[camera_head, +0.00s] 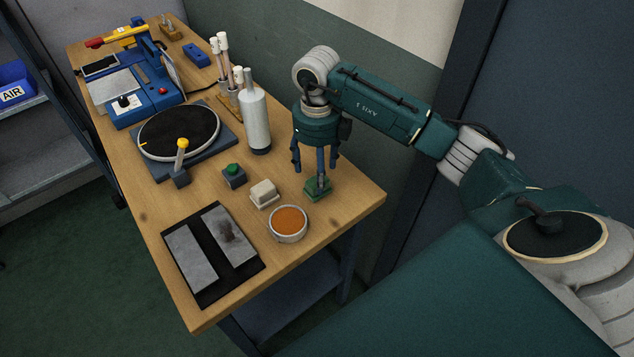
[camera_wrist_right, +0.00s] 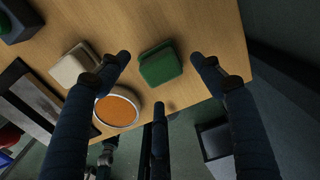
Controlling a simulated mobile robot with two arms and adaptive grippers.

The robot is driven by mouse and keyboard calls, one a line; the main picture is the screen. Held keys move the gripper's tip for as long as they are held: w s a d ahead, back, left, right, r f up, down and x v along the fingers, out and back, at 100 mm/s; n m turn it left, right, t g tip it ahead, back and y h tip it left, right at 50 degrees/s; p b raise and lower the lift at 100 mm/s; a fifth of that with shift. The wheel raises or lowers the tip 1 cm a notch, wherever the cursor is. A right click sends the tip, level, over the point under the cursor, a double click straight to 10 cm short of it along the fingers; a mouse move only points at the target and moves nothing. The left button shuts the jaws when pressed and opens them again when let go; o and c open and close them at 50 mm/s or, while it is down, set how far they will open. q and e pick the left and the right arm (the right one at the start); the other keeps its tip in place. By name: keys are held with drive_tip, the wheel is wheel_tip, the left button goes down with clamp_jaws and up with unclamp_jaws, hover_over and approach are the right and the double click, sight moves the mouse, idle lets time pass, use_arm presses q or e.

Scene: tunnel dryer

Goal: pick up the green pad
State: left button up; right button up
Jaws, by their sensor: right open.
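The green pad (camera_head: 316,193) lies near the right edge of the wooden table, beside the bowl of orange material. In the right wrist view the green pad (camera_wrist_right: 160,64) sits between my spread fingers, with a lighter green top and a dark green side. My right gripper (camera_head: 317,172) points down above the pad, and one finger hides part of it in the head view. In the right wrist view my right gripper (camera_wrist_right: 160,72) is open, and its fingers look clear of the pad. My left gripper is not in view.
A round bowl of orange material (camera_head: 288,222) and a whitish block (camera_head: 264,193) stand left of the pad. A white bottle (camera_head: 256,120) stands behind. A dark block with a green button (camera_head: 234,175) is further left. The table edge is close on the right.

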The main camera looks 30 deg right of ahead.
sight(310, 190)
wheel_tip(310, 190, down, 2)
drive_tip(key=shift+s+f+p, duration=0.15)
drive_tip(key=shift+f+p, duration=0.05)
drive_tip(key=shift+p, duration=0.15)
drive_tip(key=shift+f, duration=0.5)
drive_tip(key=shift+c, duration=0.2)
drive_tip(key=c, duration=1.4)
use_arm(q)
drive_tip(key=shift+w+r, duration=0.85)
